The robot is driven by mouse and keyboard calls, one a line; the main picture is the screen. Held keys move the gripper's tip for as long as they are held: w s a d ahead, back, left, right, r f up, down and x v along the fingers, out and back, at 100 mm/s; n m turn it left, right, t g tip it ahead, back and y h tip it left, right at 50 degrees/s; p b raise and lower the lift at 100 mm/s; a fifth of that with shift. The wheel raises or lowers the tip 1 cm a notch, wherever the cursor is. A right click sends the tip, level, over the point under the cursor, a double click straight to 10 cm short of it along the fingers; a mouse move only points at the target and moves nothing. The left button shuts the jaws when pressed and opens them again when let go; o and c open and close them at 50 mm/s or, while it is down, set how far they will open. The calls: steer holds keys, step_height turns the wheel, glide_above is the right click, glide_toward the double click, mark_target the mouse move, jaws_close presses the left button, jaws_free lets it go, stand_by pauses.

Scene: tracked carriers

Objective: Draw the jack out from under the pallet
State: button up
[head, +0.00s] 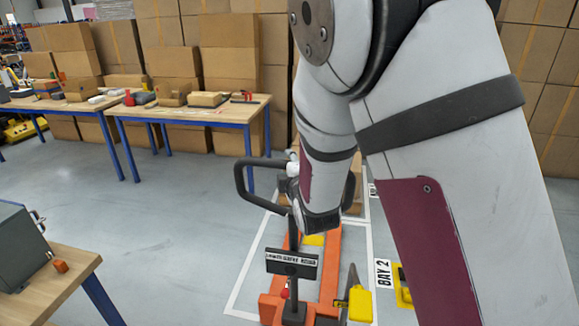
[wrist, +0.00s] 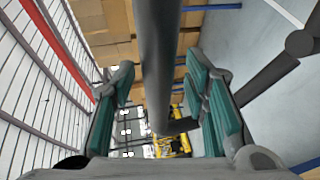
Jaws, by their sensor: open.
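The orange jack (head: 328,262) stands on the floor inside a white-lined bay. Its black loop handle (head: 243,178) rises on a dark upright with a label plate (head: 291,263). My gripper (wrist: 160,80) is open at the handle, and its teal-padded fingers stand on either side of a dark grey handle bar (wrist: 160,50). The bar runs between the fingers, with a gap visible at the pads. In the head view my arm hides most of the gripper and part of the handle. The pallet is largely hidden behind my arm; I cannot tell how far the forks sit under it.
A yellow block on a lever (head: 360,304) stands beside the jack at right. A floor sign reads BAY 2 (head: 383,273). A wooden bench (head: 185,113) with items stands at the back, before stacked cartons. A table corner (head: 60,280) is at near left. Floor left of the bay is clear.

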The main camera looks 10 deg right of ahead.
steer(key=s+r, duration=0.1)
steer(key=s, duration=0.6)
steer(key=shift+d+r, duration=0.15)
steer(key=shift+d, duration=0.15)
steer(key=shift+d, duration=0.1)
steer(key=s+d+r+m+g, duration=0.2)
steer(key=s+m, duration=0.4)
steer(key=s, duration=0.4)
steer(key=s+d+r+m+g+h, duration=0.1)
steer(key=s+d+m+g, duration=0.4)
steer(key=s, duration=0.6)
steer(key=s+d+r+m+g, duration=0.4)
steer(key=s+m, duration=0.3)
steer(key=s, duration=0.3)
steer(key=shift+s, duration=0.35)
steer(key=shift+r, duration=0.1)
stand_by(0.4)
